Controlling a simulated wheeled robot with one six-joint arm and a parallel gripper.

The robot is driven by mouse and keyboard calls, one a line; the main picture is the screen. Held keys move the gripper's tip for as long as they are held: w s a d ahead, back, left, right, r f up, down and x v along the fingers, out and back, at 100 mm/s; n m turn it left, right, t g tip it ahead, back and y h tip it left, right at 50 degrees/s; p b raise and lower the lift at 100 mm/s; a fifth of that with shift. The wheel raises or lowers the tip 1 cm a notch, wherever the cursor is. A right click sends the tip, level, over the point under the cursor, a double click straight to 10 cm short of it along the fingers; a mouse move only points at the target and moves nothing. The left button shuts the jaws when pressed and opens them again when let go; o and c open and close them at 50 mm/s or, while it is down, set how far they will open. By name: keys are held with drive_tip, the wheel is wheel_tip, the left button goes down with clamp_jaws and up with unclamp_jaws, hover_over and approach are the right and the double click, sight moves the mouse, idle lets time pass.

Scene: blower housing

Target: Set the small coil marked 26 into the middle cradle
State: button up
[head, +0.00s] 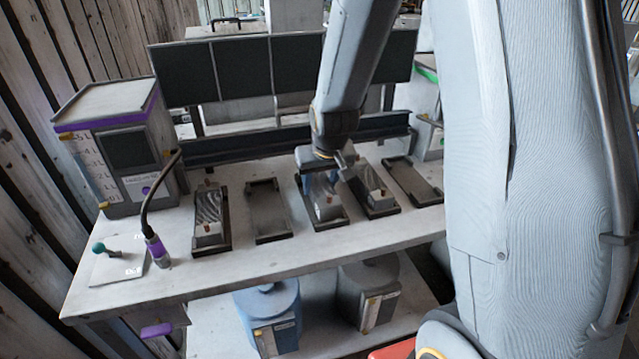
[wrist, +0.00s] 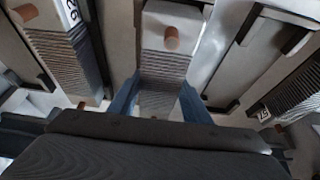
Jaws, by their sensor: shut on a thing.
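My gripper (head: 322,178) is shut on a small ribbed grey coil (head: 326,204) with a copper-coloured peg, at the middle cradle (head: 334,226). In the wrist view, the two blue fingers of my gripper (wrist: 160,103) press on both sides of the same coil (wrist: 167,62). It lines up with the cradle, but I cannot tell whether it rests on it or hangs just above. No number shows on the held coil. The near end of the cradle is visible; my gripper hides the far end.
Other coils sit in the leftmost cradle (head: 209,212) and the cradle right of the middle (head: 374,187). The second cradle from the left (head: 268,236) and the rightmost cradle (head: 428,197) are empty.

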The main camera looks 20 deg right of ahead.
drive_tip(key=shift+f, duration=0.5)
drive_tip(key=o, duration=1.5)
drive_tip(key=shift+c, duration=0.2)
wheel_tip(320, 180, up, 7)
drive_tip(key=p, duration=0.5)
drive_tip(key=s+g+b, duration=0.3)
drive_tip(key=s+b, duration=0.1)
drive_tip(key=s, duration=1.6)
